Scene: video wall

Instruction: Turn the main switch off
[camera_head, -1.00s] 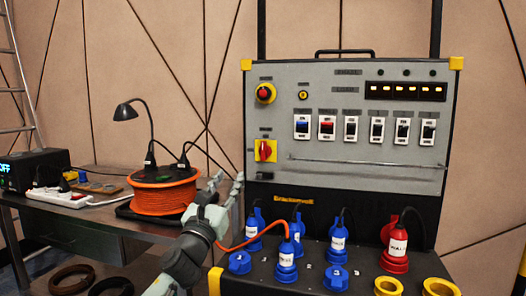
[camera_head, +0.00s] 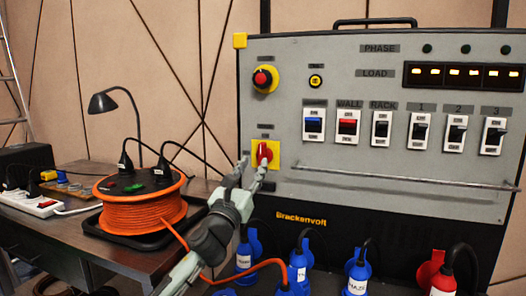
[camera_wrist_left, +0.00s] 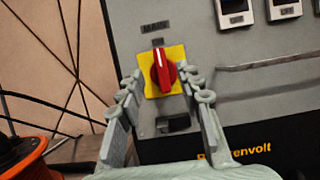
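The main switch (camera_head: 264,152) is a red rotary knob on a yellow square plate, at the left of the grey panel. In the left wrist view the knob (camera_wrist_left: 163,72) has a pale line standing nearly upright, pointing to a small label above. A larger label there reads MAIN. My left gripper (camera_head: 253,167) is just in front of the knob's plate. Its two fingers are spread, one on each side of the knob, with gaps to it in the left wrist view. Whether the tips reach the panel is unclear. My right gripper is not in view.
A red button on a yellow disc (camera_head: 262,78) is above the switch. Several breaker switches (camera_head: 348,125) and a horizontal bar (camera_head: 400,179) are to the right. Blue plugs (camera_head: 300,270) stick up below. An orange cable reel (camera_head: 145,208) stands on the table at left.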

